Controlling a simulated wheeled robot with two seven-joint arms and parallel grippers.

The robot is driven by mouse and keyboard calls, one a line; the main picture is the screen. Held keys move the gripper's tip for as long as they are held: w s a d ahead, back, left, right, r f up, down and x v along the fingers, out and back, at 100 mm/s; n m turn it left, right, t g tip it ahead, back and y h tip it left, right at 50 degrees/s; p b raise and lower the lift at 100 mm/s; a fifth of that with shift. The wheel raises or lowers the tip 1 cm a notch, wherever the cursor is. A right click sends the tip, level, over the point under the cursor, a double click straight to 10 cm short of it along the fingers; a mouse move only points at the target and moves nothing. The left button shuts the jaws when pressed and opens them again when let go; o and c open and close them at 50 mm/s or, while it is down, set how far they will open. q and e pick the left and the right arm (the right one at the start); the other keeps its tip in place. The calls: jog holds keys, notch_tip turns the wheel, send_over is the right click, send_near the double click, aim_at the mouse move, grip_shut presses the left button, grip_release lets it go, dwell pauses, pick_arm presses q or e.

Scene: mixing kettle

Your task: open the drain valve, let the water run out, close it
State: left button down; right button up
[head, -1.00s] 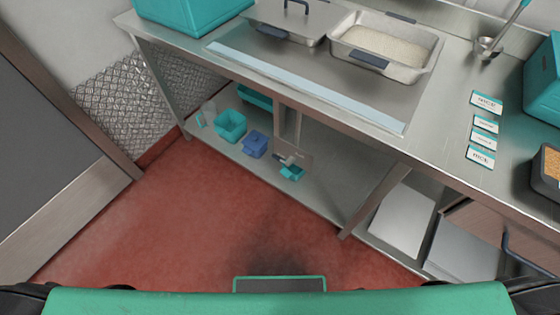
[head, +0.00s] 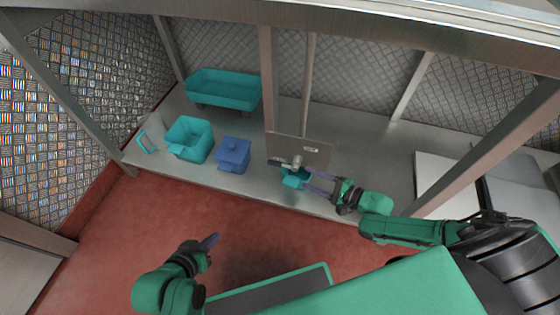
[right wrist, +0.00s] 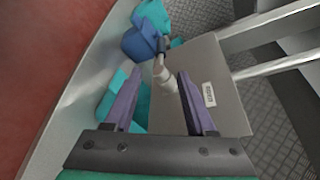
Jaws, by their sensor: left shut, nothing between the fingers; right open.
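The drain valve (head: 297,160) is a small pale metal spout on a grey plate under the table, with a dark blue lever at its left. It also shows in the right wrist view (right wrist: 166,79), with the lever (right wrist: 160,46) beyond it. A small teal container (head: 295,178) stands under the spout, partly hidden by my right gripper. My right gripper (head: 307,183) is open, its fingers pointing at the valve; in the right wrist view the spout appears between the fingertips (right wrist: 159,75). Contact cannot be told. My left gripper (head: 212,240) is shut and empty, away from the valve.
On the lower shelf (head: 240,183) stand a blue lidded box (head: 233,155), a teal bin (head: 189,139) and a long teal tray (head: 224,90). Table legs and a thin vertical pipe (head: 308,85) rise near the valve plate (head: 318,150). Red floor lies open in front.

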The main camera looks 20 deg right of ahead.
aim_at(280, 165)
jog(key=b+x, duration=0.6)
jog(key=x, duration=0.6)
jog(key=shift+w+a+f, duration=0.15)
jog(key=shift+w+f, duration=0.05)
jog(key=shift+w+a, duration=0.15)
jog(key=shift+w, duration=0.1)
jog(key=shift+w+a+b, duration=0.25)
jog(key=shift+b, duration=0.3)
pick_arm(q)
jog(key=d+f+n+t+h, duration=0.1)
jog(key=d+f+t+h, duration=0.1)
jog(key=d+f+t, duration=0.2)
notch_tip(280, 165, down, 3)
jog(key=shift+d+r, duration=0.2)
jog(key=shift+d, duration=0.05)
pick_arm(e)
jog(key=shift+c, duration=0.3)
